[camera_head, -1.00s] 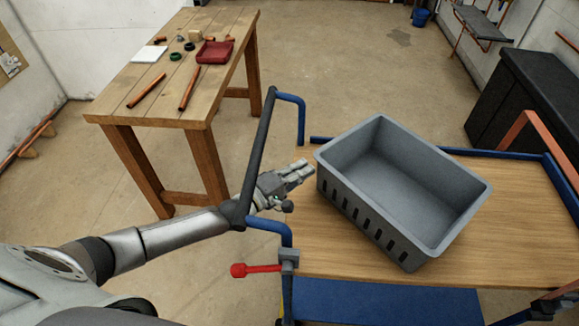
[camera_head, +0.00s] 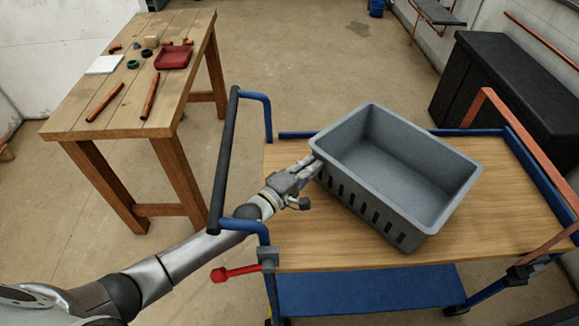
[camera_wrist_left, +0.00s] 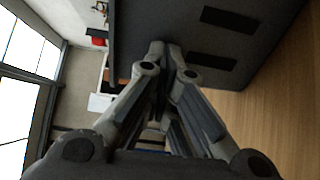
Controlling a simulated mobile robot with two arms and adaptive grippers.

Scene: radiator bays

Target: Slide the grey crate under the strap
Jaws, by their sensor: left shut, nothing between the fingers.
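The grey crate (camera_head: 362,208) is an open, empty plastic bin with slots in its side. It sits at an angle on the wooden deck of a blue cart. The orange strap (camera_head: 535,158) stands up as a band over the cart's right end, to the right of the crate and apart from it. My left gripper (camera_head: 311,165) is shut and empty, reaching past the cart handle. Its fingertips appear to touch the crate's left end; the left wrist view shows them (camera_wrist_left: 165,47) against the dark crate wall (camera_wrist_left: 215,40). My right gripper is not in view.
The cart deck (camera_head: 300,240) has blue side rails (camera_head: 540,165) at the back and right. The cart handle (camera_head: 224,160) and a red lever (camera_head: 235,272) are near my left arm. A wooden workbench (camera_head: 130,110) stands left; a black cabinet (camera_head: 500,90) stands behind right.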

